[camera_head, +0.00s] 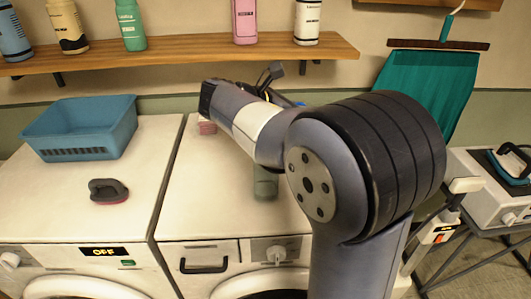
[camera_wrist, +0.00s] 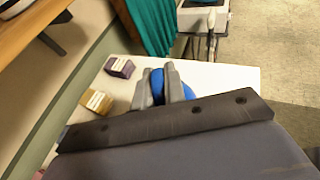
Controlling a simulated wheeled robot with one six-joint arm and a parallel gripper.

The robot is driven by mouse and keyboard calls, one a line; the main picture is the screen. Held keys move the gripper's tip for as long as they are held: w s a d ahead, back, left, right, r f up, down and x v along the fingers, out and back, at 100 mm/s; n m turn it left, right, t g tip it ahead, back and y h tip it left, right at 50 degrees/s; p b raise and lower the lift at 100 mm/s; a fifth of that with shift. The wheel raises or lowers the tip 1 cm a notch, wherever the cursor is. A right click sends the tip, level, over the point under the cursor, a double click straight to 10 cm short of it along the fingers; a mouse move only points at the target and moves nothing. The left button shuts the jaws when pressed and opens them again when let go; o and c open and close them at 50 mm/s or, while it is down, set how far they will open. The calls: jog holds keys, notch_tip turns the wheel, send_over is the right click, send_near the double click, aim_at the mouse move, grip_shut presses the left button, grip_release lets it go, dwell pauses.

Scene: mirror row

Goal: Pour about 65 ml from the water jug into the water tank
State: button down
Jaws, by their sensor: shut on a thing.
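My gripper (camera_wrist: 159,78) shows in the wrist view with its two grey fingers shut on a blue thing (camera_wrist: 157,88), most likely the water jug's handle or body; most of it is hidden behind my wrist. In the head view my arm hides the gripper and whatever it holds. A greenish, see-through container (camera_head: 265,183) stands on the right washing machine, partly behind my arm; I cannot tell whether it is the jug. No water tank can be made out for sure, and no water level is visible.
A blue basket (camera_head: 82,128) and a dark brush (camera_head: 108,190) are on the left machine (camera_head: 60,205). Small purple (camera_wrist: 120,67) and yellow (camera_wrist: 97,101) blocks lie near the held thing. A bottle shelf (camera_head: 180,48) runs behind. A white ironing unit (camera_head: 485,195) stands right.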

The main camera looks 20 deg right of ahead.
jog(key=shift+d+y+p, duration=0.4)
jog(key=shift+p, duration=0.55)
jog(key=d+f+y+p, duration=0.1)
jog(key=p, duration=0.2)
jog(key=shift+w+g, duration=0.15)
jog(key=shift+g, duration=0.25)
jog(key=f+y, duration=0.1)
jog(key=d+f+y, duration=0.1)
jog(key=d+f+g+y, duration=0.1)
jog(key=y, duration=0.1)
jog(key=shift+w+f, duration=0.3)
jog(key=w+d+f+g+y, duration=0.1)
jog(key=d+f+g+y, duration=0.1)
jog(key=d+f+y, duration=0.4)
jog(key=shift+w+f+y, duration=0.4)
jog(key=shift+f+y, duration=0.3)
jog(key=shift+f, duration=0.35)
jog(key=shift+s, duration=0.1)
